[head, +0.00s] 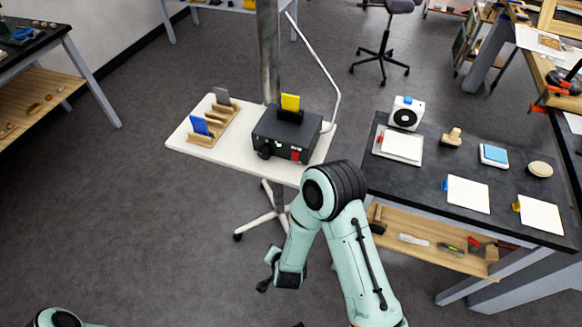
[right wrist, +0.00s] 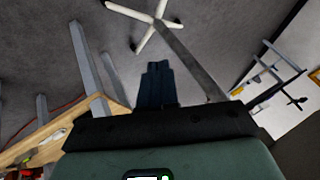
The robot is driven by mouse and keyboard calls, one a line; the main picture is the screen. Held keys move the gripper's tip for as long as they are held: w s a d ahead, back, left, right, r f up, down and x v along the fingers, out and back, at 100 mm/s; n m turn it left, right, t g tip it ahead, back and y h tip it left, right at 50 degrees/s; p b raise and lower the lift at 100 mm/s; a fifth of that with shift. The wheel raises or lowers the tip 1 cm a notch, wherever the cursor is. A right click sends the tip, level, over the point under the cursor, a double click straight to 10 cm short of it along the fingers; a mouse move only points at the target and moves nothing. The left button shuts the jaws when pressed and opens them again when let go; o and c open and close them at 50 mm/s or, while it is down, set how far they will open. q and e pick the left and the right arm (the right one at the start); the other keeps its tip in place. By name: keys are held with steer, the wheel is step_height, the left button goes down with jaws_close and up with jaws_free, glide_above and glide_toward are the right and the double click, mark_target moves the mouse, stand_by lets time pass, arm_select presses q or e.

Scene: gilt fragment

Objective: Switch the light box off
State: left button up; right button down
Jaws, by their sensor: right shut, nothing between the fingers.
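The light box (head: 285,134) is a black box on a small white table, with a yellow plate (head: 290,103) standing upright in its top. Its front has a dark round knob (head: 264,153), a small green mark and a red switch (head: 296,157). Whether the switch is on or off is too small to tell. My right gripper (head: 264,287) hangs low over the floor, in front of and below the table, well apart from the box. In the right wrist view its fingers (right wrist: 158,84) are together and empty. My left gripper is out of view.
The white table (head: 190,143) also holds a wooden rack (head: 221,125) with blue and grey plates. A pole and bent light tube rise behind the box. A dark workbench (head: 420,173) with pads and stamps stands close on the right. The floor at left is clear.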

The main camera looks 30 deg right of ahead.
mark_target(295, 159)
steer(key=w+r+m+t+h, duration=0.3)
steer(key=w+r+m, duration=0.15)
steer(key=r, duration=0.35)
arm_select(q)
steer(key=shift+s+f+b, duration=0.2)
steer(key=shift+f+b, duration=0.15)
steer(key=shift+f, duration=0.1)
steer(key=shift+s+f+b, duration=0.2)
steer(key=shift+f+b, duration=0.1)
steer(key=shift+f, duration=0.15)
arm_select(e)
steer(key=s+r+m+h, duration=0.3)
steer(key=r+m+h, duration=0.4)
steer(key=r+m, duration=0.5)
step_height(295, 159, up, 8)
steer(key=shift+a+r+t+h, duration=0.15)
steer(key=shift+t+h, duration=0.15)
steer(key=shift+h, duration=0.1)
steer(key=p+x, duration=0.3)
steer(key=x, duration=1.1)
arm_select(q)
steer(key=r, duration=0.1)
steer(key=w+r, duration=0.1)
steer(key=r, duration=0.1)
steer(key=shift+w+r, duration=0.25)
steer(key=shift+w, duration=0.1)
